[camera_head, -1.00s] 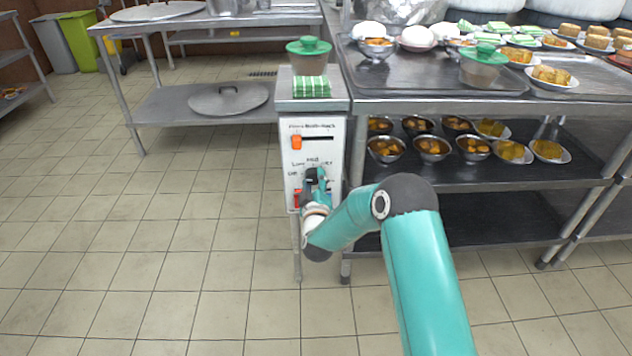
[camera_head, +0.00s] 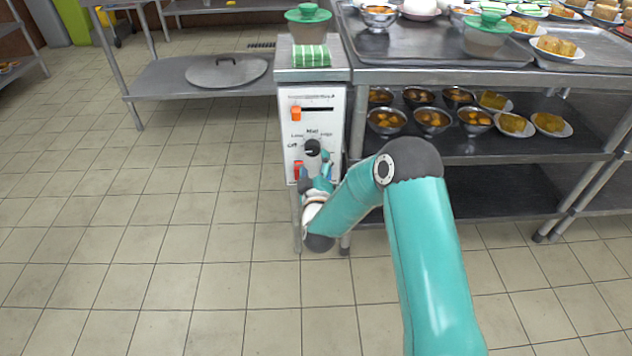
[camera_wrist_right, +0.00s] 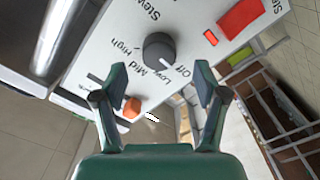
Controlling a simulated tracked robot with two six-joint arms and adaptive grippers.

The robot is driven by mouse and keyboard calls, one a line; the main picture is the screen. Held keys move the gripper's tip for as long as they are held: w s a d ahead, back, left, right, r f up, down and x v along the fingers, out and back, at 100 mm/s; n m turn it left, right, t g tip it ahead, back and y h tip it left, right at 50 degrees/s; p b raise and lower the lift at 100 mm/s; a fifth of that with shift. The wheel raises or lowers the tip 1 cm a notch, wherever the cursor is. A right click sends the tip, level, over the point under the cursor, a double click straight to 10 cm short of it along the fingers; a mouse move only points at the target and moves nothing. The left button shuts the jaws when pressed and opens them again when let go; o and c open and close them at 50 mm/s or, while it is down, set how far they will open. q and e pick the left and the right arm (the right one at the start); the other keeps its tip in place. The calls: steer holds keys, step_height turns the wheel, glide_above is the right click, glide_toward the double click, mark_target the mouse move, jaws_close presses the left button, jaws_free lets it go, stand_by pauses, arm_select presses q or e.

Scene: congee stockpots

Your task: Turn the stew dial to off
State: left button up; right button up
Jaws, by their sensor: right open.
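The stew dial (camera_head: 312,147) is a round dark knob on the white front panel of a control box, with Off, Low, Mid and High printed around it. My right gripper (camera_head: 320,172) is just below and in front of the dial in the head view. In the wrist view its two fingers (camera_wrist_right: 153,84) are spread apart and empty, with the dial beyond their tips and apart from them. My left gripper is not in view.
An orange slider (camera_head: 296,113) sits above the dial, and a red switch (camera_head: 298,170) below it at left, partly behind my gripper. A green-lidded container (camera_head: 308,22) and a green striped block (camera_head: 311,56) stand on the box. A shelf unit (camera_head: 480,150) with bowls stands at right.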

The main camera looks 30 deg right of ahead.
steer(key=v, duration=0.7)
steer(key=shift+f, duration=0.1)
steer(key=s+a+f+g+y, duration=0.35)
steer(key=a+f, duration=0.25)
steer(key=f, duration=0.3)
steer(key=s+a+f+g+y, duration=0.2)
steer(key=s+a+f+y, duration=0.25)
steer(key=a+f, duration=0.35)
steer(key=s+a+f+m+g+y, duration=0.25)
steer(key=s+a+f+g, duration=0.2)
steer(key=s, duration=0.45)
steer(key=s+a+f+m+g+y, duration=0.25)
steer(key=s+a+f+g, duration=0.2)
steer(key=s, duration=0.55)
step_height(320, 180, up, 34)
steer(key=p, duration=3.3)
steer(key=shift+w+d+f+y, duration=0.15)
steer(key=shift+w+d+y, duration=0.1)
steer(key=shift+w+y, duration=0.1)
